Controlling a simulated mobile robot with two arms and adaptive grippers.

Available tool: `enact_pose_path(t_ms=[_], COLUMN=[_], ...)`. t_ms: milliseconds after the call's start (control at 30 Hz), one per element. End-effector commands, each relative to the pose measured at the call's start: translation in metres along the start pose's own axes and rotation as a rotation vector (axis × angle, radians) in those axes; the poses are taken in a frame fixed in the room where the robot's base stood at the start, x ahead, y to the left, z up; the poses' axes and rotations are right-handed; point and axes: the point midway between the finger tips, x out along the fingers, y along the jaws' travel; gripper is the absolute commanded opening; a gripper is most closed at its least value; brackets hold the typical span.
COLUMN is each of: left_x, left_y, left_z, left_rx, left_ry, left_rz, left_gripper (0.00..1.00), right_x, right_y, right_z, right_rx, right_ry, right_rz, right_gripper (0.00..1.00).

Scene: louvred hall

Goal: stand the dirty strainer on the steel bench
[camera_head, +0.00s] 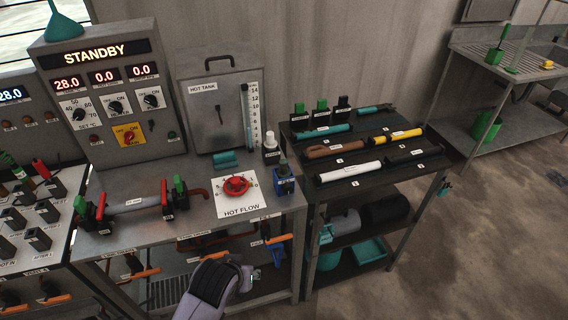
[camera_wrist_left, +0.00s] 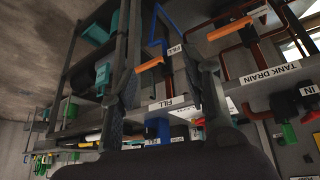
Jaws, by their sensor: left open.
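I cannot pick out a dirty strainer for certain in either view. A grey labelled cylinder (camera_head: 137,204) lies between two green-handled valves on the front steel bench (camera_head: 192,232). Another steel bench (camera_head: 478,50), with a slatted top and a sink, stands at the far right. My left gripper (camera_head: 246,279) is low in front of the front bench, by its lower pipework. In the left wrist view my left gripper (camera_wrist_left: 168,92) is open, its two dark fingers apart, with nothing seen held between them. My right gripper is not in view.
A black cart (camera_head: 296,164) right of the front bench holds several labelled cylinders, with teal trays below. Orange-handled valves (camera_head: 141,273) sit under the bench. A red handwheel (camera_head: 236,186) and blue valve (camera_head: 284,180) are on top. The floor (camera_head: 480,240) at right is clear.

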Motion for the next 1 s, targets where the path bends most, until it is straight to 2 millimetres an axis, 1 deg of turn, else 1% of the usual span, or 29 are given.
enact_pose_path(t_ms=[33,67,100,167,200,267,300,400,500,600,733,867,1000], left_x=[0.001,0.002,0.004,0.007,0.009,0.01,0.011,0.01,0.007,0.005,0.009,0.021,0.038], left_y=[0.014,0.022,0.032,0.046,0.055,0.066,0.072,0.082,0.087,0.089,0.09,0.088,0.086], left_z=[-0.03,-0.045,-0.065,-0.095,-0.115,-0.144,-0.163,-0.204,-0.233,-0.25,-0.257,-0.26,-0.266], left_rx=[-0.003,-0.008,-0.012,-0.019,-0.021,-0.024,-0.026,-0.03,-0.033,-0.037,-0.038,-0.038,-0.039], left_ry=[0.044,0.067,0.097,0.145,0.178,0.23,0.264,0.341,0.4,0.435,0.45,0.45,0.45], left_rz=[-0.001,-0.002,-0.005,-0.014,-0.021,-0.037,-0.046,-0.073,-0.093,-0.105,-0.11,-0.109,-0.11], left_gripper=[0.43,0.43,0.43,0.43,0.43,0.43,0.43,0.43,0.43,0.43,0.43,0.43,0.43], right_x=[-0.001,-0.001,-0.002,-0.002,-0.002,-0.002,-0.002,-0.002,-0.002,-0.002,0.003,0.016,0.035], right_y=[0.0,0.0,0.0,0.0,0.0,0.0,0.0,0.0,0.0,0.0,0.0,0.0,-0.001], right_z=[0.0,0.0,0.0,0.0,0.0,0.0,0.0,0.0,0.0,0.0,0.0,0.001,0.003], right_rx=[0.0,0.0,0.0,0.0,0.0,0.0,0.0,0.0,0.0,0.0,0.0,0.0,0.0], right_ry=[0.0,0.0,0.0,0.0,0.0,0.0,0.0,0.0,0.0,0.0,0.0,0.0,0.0], right_rz=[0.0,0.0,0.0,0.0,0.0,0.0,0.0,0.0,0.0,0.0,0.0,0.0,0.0], right_gripper=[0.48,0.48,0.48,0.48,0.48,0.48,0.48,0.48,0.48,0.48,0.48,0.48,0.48])
